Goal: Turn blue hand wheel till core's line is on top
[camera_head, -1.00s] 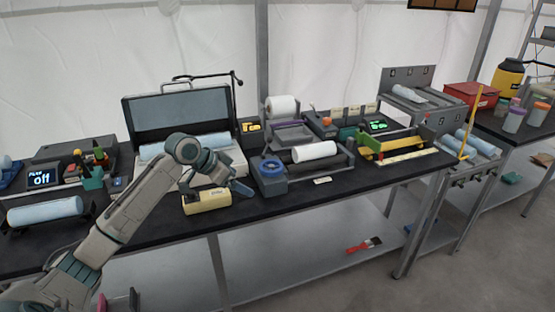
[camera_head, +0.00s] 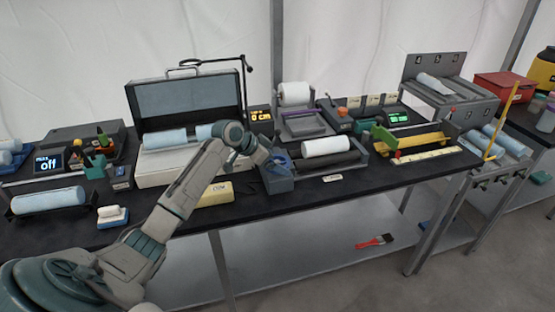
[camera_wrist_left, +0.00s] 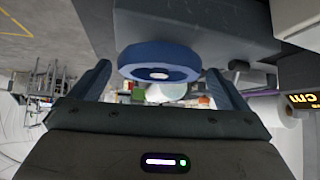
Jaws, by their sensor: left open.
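The blue hand wheel (camera_head: 280,161) is on the grey block (camera_head: 279,184) at the left end of the roller stand. In the left wrist view the wheel (camera_wrist_left: 158,60) lies between the two spread fingers of my left gripper (camera_wrist_left: 158,72), with gaps at both sides. In the head view my left gripper (camera_head: 272,158) is open at the wheel and partly covers it. The white core (camera_head: 326,146) lies across the stand, right of the wheel. I cannot make out a line on it. My right gripper is not in view.
A yellow block (camera_head: 215,193) lies left of the wheel. Behind stand an open grey case (camera_head: 187,98) and a small yellow-lit display (camera_head: 260,115). A yellow-topped tool (camera_head: 420,138) is to the right. The table's front strip near the wheel is mostly clear.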

